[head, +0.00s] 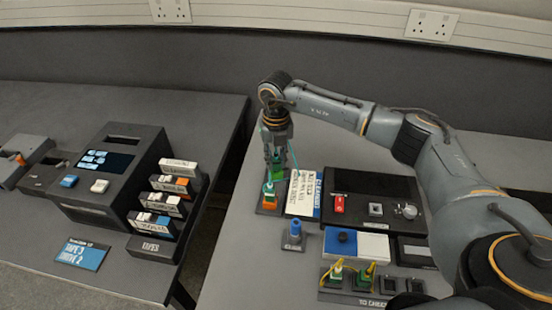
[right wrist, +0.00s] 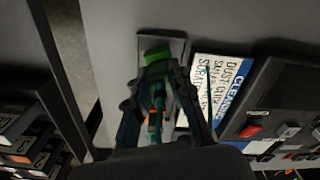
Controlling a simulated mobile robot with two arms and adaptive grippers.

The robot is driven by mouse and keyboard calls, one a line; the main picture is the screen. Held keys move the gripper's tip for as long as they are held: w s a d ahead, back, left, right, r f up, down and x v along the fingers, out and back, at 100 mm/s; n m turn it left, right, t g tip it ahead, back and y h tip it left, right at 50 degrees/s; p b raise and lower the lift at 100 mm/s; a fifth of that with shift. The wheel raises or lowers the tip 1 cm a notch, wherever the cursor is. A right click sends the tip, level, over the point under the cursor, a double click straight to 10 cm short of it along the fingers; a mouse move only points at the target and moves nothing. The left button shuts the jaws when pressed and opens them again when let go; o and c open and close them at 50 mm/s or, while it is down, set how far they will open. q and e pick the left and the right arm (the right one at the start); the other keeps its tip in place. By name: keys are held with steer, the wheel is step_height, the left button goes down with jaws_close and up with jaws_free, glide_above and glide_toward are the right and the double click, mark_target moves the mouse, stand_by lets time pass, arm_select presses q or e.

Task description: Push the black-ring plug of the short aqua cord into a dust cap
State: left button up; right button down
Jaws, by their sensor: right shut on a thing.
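My right gripper (head: 275,157) points down at the left end of the right-hand bench and is shut on a plug of the aqua cord. In the right wrist view its fingers close around the plug, and the aqua cord (right wrist: 209,96) shows as a thin strand beside the right finger. Below it, a small dark stand (head: 268,210) holds green and orange pieces that look like dust caps. A green block (right wrist: 158,55) also shows past the fingers in the right wrist view. My left gripper is out of view.
A printed card (head: 304,194) lies right of the stand, beside a dark tray (head: 350,182) with a red piece (head: 338,204). A blue-topped piece (head: 295,229) stands nearer. A rack with yellow cords (head: 340,283) is in front. A gap separates the left bench with its console (head: 113,140).

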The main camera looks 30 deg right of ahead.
steer(key=shift+f, duration=0.4)
stand_by(0.9)
steer(key=c, duration=1.1)
jaws_free()
steer(key=shift+r, duration=0.1)
steer(key=shift+r+p, duration=1.5)
steer(key=shift+r, duration=0.9)
steer(key=shift+r+p, duration=1.35)
steer(key=shift+r, duration=0.75)
steer(key=shift+f, duration=0.15)
